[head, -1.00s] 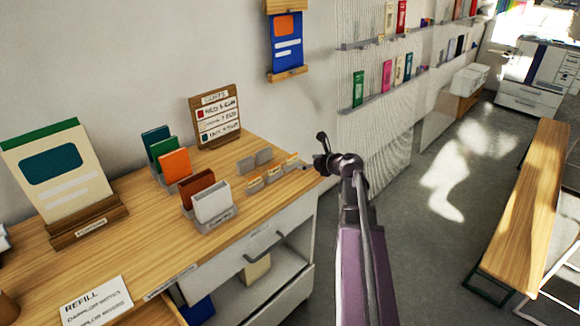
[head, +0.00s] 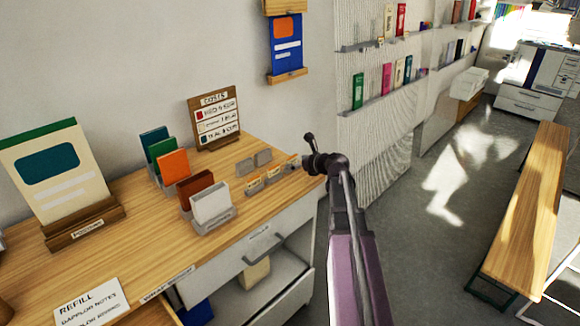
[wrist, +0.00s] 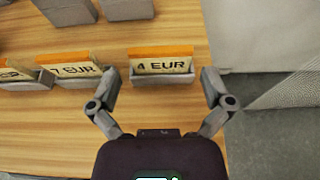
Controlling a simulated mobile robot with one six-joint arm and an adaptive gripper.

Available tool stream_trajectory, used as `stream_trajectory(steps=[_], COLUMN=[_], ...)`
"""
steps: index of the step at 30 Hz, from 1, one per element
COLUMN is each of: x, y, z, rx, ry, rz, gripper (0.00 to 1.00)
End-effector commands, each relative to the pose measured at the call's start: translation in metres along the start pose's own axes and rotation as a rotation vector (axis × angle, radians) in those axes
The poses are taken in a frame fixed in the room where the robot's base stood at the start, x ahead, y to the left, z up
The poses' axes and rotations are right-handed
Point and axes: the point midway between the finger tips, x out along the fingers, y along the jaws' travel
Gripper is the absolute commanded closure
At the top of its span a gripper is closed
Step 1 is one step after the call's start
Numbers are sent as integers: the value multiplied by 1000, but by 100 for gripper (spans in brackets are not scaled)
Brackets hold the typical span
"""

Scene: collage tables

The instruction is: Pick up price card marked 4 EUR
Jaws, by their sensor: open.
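The price card marked 4 EUR (wrist: 160,62) is cream with an orange top edge. It stands in a small grey holder (wrist: 162,77) on the wooden table, near the table's right edge. In the head view the card (head: 293,161) is small and sits at the end of a short row of price cards. My gripper (wrist: 160,80) is open, with one finger on each side of the card and its holder in the wrist view. The fingers look apart from the card. In the head view my gripper (head: 310,150) is over the table's right end.
A 7 EUR card (wrist: 74,67) stands close to the left, near the left finger, with another card beyond it. Grey empty holders (wrist: 66,10) stand behind. A card rack (head: 211,207) and a costs board (head: 215,117) are farther left. Floor lies right of the table edge.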

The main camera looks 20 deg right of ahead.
Motion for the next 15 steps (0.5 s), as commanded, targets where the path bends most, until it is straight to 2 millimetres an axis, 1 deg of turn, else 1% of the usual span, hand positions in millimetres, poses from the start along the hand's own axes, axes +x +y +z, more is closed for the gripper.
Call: stream_trajectory(steps=[1,6,15], x=[9,21,22], y=[-1,0,0], z=[-2,-1,0], rx=[-1,0,1], ry=[0,0,0], rz=[1,0,0], gripper=[0,0,0])
